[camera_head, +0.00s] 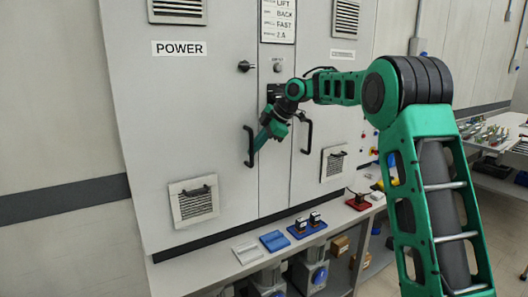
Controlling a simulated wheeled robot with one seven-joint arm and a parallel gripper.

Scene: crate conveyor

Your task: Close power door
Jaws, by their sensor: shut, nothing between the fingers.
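The power door (193,106) is the left grey cabinet door, labelled POWER (179,48). It looks flush with the cabinet front. Its black vertical handle (249,147) stands at its right side. A black knob (245,66) sits higher on the same door. My gripper (258,147) is shut and points down-left, with its tip just right of the handle. I cannot tell whether it touches the handle or the door.
The right door has its own black handle (306,135). Vents (193,203) stick out low on the doors. A shelf below holds a blue tray (307,228) and a red block (358,202). A table (505,130) with small parts stands at the right.

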